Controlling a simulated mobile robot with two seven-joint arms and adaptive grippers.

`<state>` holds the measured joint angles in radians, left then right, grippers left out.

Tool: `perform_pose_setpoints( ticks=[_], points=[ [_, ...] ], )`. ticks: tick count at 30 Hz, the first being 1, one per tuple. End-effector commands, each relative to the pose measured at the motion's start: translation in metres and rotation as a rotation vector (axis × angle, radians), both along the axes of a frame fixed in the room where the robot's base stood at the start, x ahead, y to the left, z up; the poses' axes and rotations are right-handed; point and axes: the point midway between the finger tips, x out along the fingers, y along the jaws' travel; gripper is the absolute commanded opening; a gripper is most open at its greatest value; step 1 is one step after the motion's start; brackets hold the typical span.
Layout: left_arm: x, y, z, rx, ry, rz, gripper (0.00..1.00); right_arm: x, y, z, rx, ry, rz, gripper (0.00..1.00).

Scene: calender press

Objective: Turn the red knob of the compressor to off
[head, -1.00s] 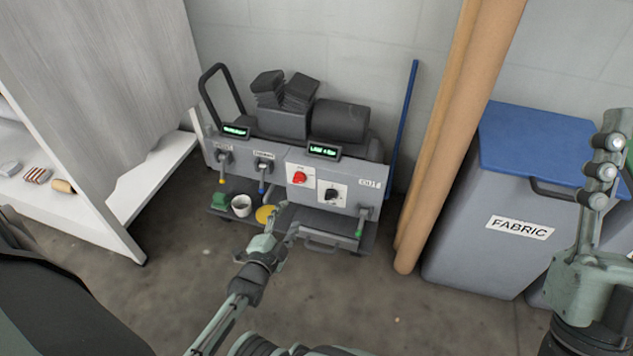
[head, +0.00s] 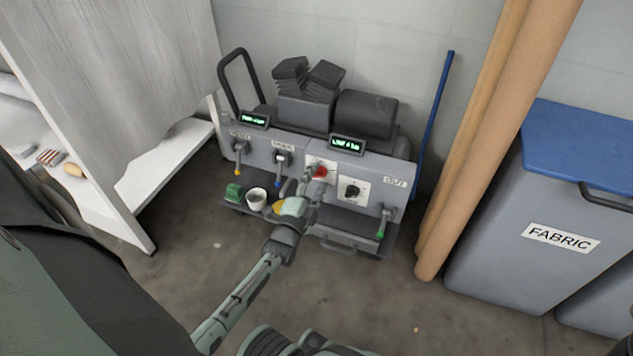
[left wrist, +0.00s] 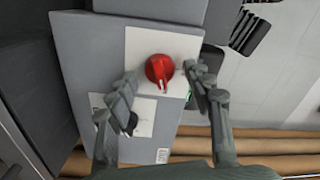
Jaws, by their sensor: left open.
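The red knob (head: 320,171) sits on a white plate on the front of the grey compressor (head: 262,152). In the left wrist view the red knob (left wrist: 160,69) is close and fully visible, with a white mark at its lower edge. My left gripper (head: 310,182) is at the compressor front, just at the knob in the head view. In the left wrist view my left gripper (left wrist: 160,85) is open, with one finger on each side of the knob and gaps between. A black knob (head: 352,190) sits on its own plate to the right. My right gripper is out of view.
Levers with yellow, blue and green (head: 381,232) tips hang from the compressor front. A white cup (head: 257,199) stands on its lower shelf. Brown rolls (head: 480,160) and a fabric bin (head: 500,240) stand right. A white shelf unit (head: 110,190) stands left.

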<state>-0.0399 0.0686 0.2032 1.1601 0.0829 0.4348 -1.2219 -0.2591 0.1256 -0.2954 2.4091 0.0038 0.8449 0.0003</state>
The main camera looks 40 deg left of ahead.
Motion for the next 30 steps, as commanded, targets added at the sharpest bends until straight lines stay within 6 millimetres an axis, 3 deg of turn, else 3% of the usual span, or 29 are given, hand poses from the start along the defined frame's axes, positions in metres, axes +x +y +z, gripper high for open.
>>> perform_pose_setpoints(
  ticks=[7, 19, 30],
  points=[
    [0.0010, 0.0002, 0.0002, 0.000, 0.000, 0.000, 0.51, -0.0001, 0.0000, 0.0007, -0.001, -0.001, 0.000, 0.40],
    [0.0007, 0.0001, 0.0001, 0.000, 0.000, 0.000, 0.02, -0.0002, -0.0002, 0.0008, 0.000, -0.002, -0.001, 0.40],
    [0.0007, 0.0000, 0.0008, -0.065, -0.015, 0.000, 0.02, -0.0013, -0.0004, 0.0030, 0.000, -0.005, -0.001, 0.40]
  ],
)
